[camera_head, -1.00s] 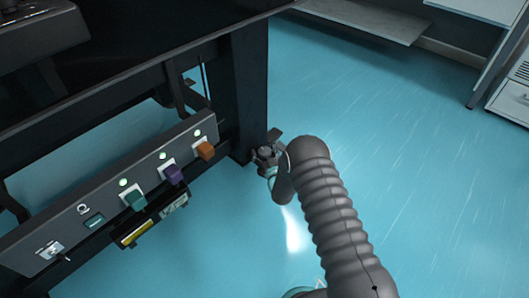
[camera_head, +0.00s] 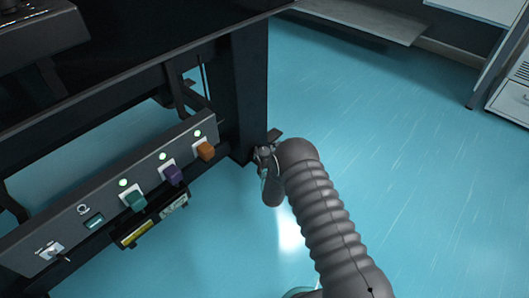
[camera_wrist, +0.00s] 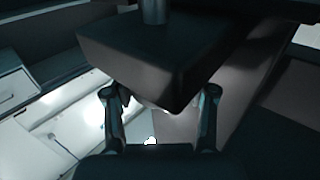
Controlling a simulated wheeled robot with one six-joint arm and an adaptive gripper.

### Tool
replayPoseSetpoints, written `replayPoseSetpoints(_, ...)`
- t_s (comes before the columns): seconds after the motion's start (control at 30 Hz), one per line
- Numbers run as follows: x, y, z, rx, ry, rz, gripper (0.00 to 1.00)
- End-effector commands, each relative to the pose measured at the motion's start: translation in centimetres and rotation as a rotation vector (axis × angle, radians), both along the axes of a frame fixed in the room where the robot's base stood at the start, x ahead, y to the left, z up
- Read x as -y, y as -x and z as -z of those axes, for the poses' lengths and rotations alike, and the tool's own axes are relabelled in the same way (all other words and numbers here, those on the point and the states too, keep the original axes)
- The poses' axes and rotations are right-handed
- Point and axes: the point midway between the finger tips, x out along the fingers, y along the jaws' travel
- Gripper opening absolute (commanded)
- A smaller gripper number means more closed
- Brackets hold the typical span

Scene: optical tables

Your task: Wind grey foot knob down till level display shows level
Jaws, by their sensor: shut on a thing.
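The grey foot knob (camera_wrist: 150,60) is a dark, block-like piece under a round stem in the wrist view. My gripper (camera_wrist: 160,112) has one finger on each side of its lower part and is shut on it. In the head view my gripper (camera_head: 266,157) is at the foot of the table leg, where my own wrist partly hides the knob. The level display (camera_head: 94,222) is a small green-lit window on the grey front panel; its reading is too small to make out.
The front panel (camera_head: 60,232) also carries green, purple and orange knobs, each with a lit green lamp, and a toggle switch (camera_head: 52,250). The black table leg (camera_head: 249,90) stands just behind my gripper. The blue floor (camera_head: 420,190) to the right is clear.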

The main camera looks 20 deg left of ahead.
Motion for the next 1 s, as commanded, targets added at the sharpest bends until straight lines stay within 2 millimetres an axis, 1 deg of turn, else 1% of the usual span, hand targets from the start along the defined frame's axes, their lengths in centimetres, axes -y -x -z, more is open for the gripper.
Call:
replayPoseSetpoints(0.03, -0.32, 0.11, -0.09, 0.001, -0.002, 0.032, 0.21)
replayPoseSetpoints(0.4, -0.29, 0.04, -0.11, 0.003, -0.003, 0.343, 0.21)
replayPoseSetpoints(0.6, -0.22, 0.0, -0.13, 0.003, -0.003, 0.479, 0.21)
replayPoseSetpoints(0.8, -0.11, -0.06, -0.12, 0.002, -0.002, 0.57, 0.21)
replayPoseSetpoints(1.0, -0.07, -0.07, -0.13, 0.002, -0.001, 0.613, 0.21)
